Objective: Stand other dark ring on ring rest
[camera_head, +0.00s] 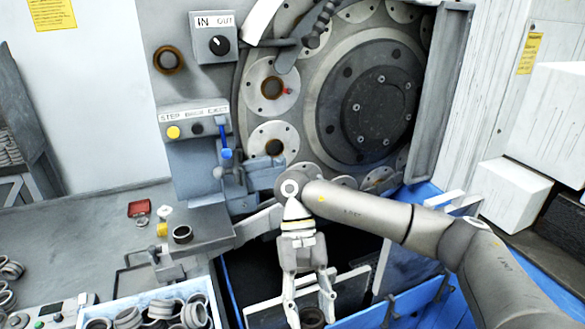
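My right gripper (309,312) points down at the bottom centre, its fingers apart. A dark ring (312,319) shows between and below the fingertips, partly cut off by the lower picture edge. I cannot tell whether a finger touches it. Another dark ring (182,234) sits on a grey ledge (205,222) at the front left of the machine. A bronze-dark ring (168,60) is on the machine's panel at the upper left. I cannot tell for sure which part is the ring rest. My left gripper is not in view.
A white-rimmed crate (140,299) of several grey rings stands at the lower left. Loose rings (9,268) lie at the left edge. The grinder's wheel face (380,105) fills the back. A blue-handled lever (226,153) stands above the ledge. The grey bench left of it is mostly clear.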

